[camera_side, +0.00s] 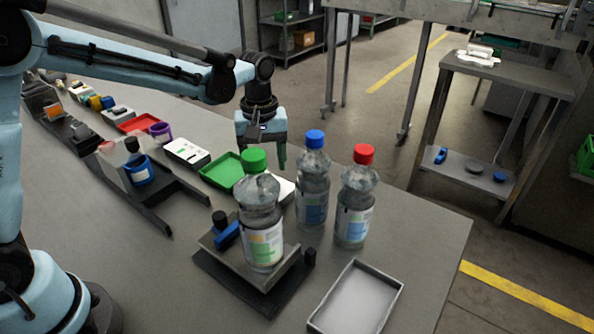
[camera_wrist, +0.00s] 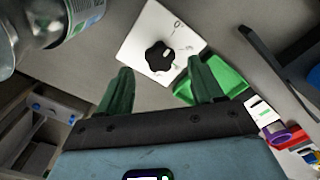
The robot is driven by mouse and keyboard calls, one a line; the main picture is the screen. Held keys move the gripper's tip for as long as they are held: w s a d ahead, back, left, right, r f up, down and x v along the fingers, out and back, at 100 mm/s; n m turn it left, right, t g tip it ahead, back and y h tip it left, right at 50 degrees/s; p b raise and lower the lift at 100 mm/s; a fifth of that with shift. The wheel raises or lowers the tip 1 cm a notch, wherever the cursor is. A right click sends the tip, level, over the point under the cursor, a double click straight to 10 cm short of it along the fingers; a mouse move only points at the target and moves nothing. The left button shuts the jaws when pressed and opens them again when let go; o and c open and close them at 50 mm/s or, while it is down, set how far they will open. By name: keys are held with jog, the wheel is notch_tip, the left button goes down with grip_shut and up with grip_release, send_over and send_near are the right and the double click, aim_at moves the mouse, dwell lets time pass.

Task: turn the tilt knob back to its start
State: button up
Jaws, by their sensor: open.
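A black lobed knob (camera_wrist: 160,56) sits on a white plate (camera_wrist: 138,35) with dial marks in the wrist view; I take it as the tilt knob. In the side view the plate (camera_side: 285,190) shows in part behind the green-capped bottle, and its knob is hidden. My gripper (camera_side: 279,158) hangs above that area, its green fingers apart and empty. In the wrist view my gripper (camera_wrist: 162,80) has its fingertips on either side of and short of the knob, not touching it. The green-capped bottle (camera_side: 262,225) stands on a dark cradle (camera_side: 225,262) with a blue clamp.
A blue-capped bottle (camera_side: 313,185) and a red-capped bottle (camera_side: 355,205) stand right of the cradle. A green tray (camera_side: 222,171) lies left of the plate. A grey tray (camera_side: 357,300) is near the front edge. A dark rail (camera_side: 150,212) runs at the left.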

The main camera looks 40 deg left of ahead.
notch_tip(320, 180, up, 9)
dwell(0.4)
jog(key=s+a+f+m+t, duration=0.1)
jog(key=s+m+t, duration=0.2)
jog(key=s, duration=0.4)
jog(key=s+a+f+m+t, duration=0.2)
jog(key=s+m+t, duration=0.2)
jog(key=s+m, duration=0.2)
jog(key=shift+s+a, duration=0.25)
jog(key=shift+s, duration=0.55)
